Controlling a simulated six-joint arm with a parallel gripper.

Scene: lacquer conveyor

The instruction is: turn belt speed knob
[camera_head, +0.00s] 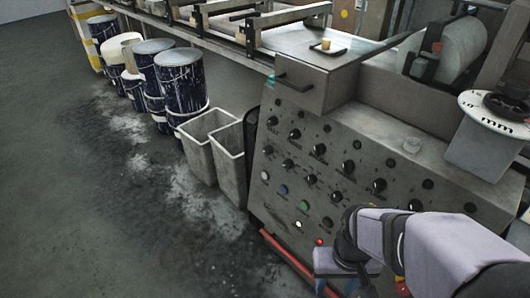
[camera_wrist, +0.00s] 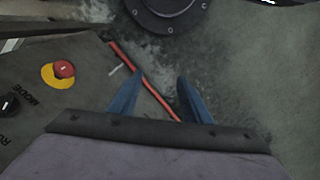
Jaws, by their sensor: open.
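Several black knobs sit in rows on the sloped grey control panel (camera_head: 275,212) in the head view. Their labels are too small to read, so I cannot tell which is the belt speed knob. The wrist view shows a black knob (camera_wrist: 10,104) at the left edge, by the lettering "MODE", partly cut off. My gripper (camera_wrist: 158,77) is open, with two blue fingers apart and nothing between them. In the wrist view it points at the floor past the panel's red lower edge. In the head view my arm is at the lower right, in front of the panel.
A red button on a yellow disc (camera_wrist: 62,71) is on the panel. A dark dial with a white scale (camera_head: 506,106) stands at the right. Grey bins (camera_head: 228,150) and dark drums (camera_head: 181,84) stand left of the panel. The floor at lower left is free.

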